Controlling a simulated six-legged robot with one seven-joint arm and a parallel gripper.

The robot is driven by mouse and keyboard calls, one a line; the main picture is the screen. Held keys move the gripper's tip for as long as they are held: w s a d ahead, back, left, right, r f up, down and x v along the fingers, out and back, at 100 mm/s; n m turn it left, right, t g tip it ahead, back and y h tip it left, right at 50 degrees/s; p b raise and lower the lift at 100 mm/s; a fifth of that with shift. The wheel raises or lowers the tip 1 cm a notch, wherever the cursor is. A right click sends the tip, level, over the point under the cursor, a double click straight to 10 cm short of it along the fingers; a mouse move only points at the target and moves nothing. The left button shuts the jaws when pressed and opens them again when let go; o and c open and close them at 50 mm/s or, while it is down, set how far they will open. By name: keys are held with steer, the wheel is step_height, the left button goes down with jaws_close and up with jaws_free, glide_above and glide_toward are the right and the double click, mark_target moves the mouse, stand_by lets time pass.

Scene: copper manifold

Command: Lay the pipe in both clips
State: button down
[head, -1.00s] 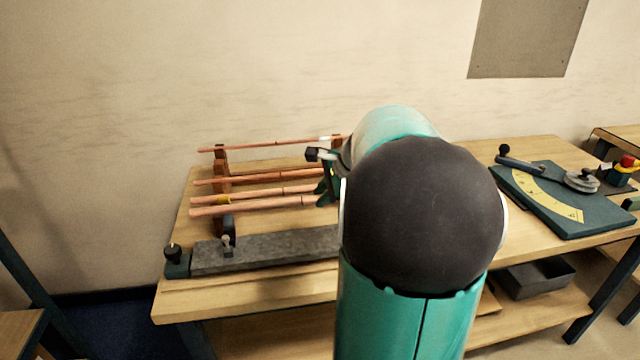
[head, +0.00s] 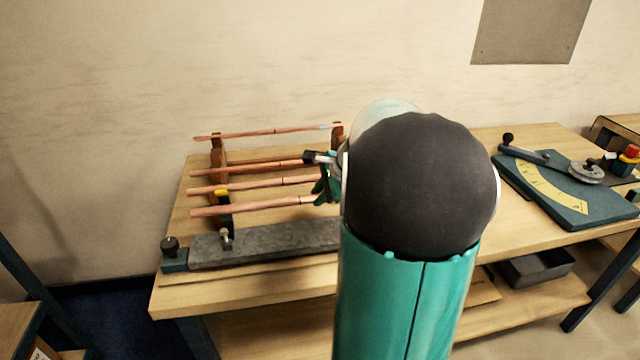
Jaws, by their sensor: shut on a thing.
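Several copper pipes lie roughly parallel on the left of the bench in the head view. The rearmost pipe (head: 265,133) crosses the tops of two brown rack uprights (head: 217,160). The front pipe (head: 250,207) passes above the grey bar's back edge. My gripper (head: 325,178) is at the right part of the pipes, shut on a copper pipe; the arm hides much of the grip, and which pipe is held is not clear.
The grey bar (head: 265,242) lies along the bench front, with a black knob (head: 169,245) at its left end. A green plate with a yellow scale (head: 555,195) and a lever sits on the right. A dark tray (head: 535,268) is on the lower shelf. My arm blocks the centre.

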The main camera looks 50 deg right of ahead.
steer(key=shift+f, duration=2.75)
steer(key=c, duration=1.2)
jaws_free()
steer(key=shift+c, duration=0.2)
steer(key=shift+o, duration=0.5)
steer(key=shift+o, duration=1.2)
steer(key=shift+r, duration=3.5)
